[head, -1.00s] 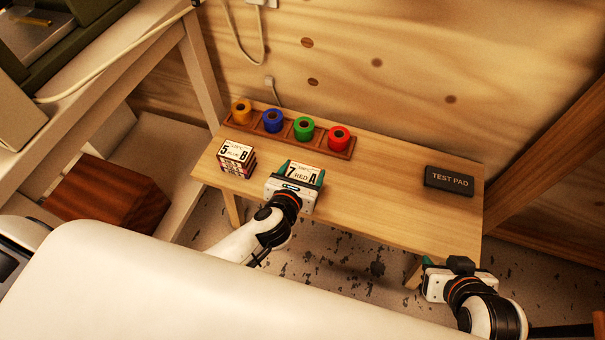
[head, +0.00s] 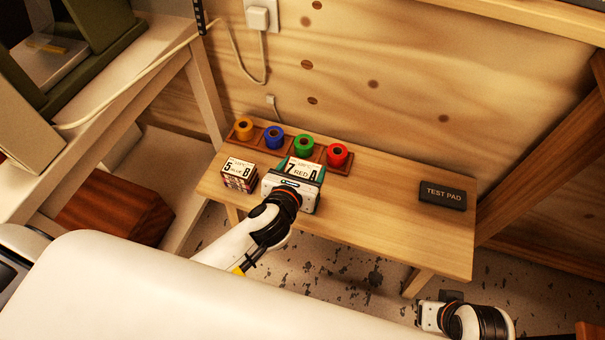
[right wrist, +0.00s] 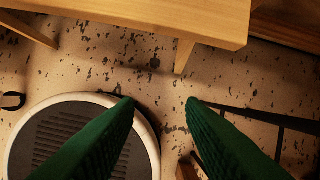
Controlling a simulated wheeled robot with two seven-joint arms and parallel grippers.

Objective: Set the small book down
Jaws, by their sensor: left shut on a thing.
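The small book (head: 302,168), with a white cover reading "7 RED A", is between the green fingers of my left gripper (head: 303,172). The gripper is shut on it, over the table's left half, just in front of the roll rack. Its lower part is hidden by the gripper body; whether it touches the table I cannot tell. A stack of small books (head: 239,173), the top one marked "5 B", stands close to the left of the gripper. My right gripper (right wrist: 160,105) is open and empty in the right wrist view, above the floor off the table's front edge.
A black test pad (head: 443,194) lies at the table's right end. The table (head: 385,215) between is clear.

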